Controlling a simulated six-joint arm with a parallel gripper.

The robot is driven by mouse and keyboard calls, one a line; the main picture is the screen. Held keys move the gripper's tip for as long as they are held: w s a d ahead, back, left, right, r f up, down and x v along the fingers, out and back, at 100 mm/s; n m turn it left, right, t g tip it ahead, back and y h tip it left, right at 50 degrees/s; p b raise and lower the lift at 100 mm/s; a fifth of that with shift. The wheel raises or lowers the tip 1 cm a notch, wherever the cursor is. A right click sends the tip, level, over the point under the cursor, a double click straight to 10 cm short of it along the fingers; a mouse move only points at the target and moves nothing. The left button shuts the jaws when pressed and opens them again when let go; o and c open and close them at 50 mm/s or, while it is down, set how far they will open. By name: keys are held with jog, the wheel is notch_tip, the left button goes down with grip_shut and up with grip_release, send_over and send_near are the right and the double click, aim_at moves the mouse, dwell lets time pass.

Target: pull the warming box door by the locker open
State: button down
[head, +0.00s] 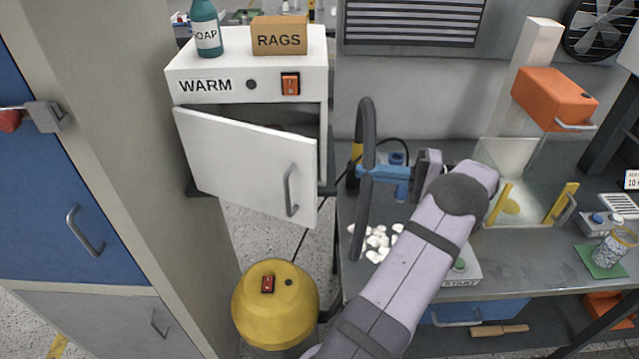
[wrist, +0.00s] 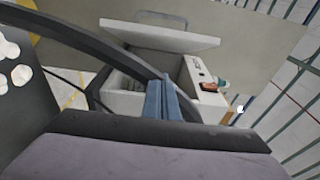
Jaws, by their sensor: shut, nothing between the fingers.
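The white warming box (head: 210,68), marked WARM, has its door (head: 240,150) partly open, swung out at the right with a dark gap behind it. The grey bar handle (head: 290,190) is near the door's right edge. In the wrist view the door (wrist: 160,37) stands away from the box (wrist: 190,82), and its handle (wrist: 150,18) is at the top. My gripper (head: 362,172) is to the right of the door, apart from the handle. Its blue fingers (wrist: 163,84) are shut and empty. The box's inside is mostly hidden.
The locker (head: 45,180), with a blue door, stands at the left. A yellow rounded machine (head: 275,320) stands on the floor below the box. A soap bottle (head: 206,28) and a rags box (head: 279,36) are on top. White lumps (head: 376,241) lie on the bench at the right.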

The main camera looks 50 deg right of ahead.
jog(key=w+a+p, duration=0.6)
jog(key=a, duration=0.3)
jog(key=shift+w+a, duration=0.25)
jog(key=shift+w, duration=0.1)
dwell(0.5)
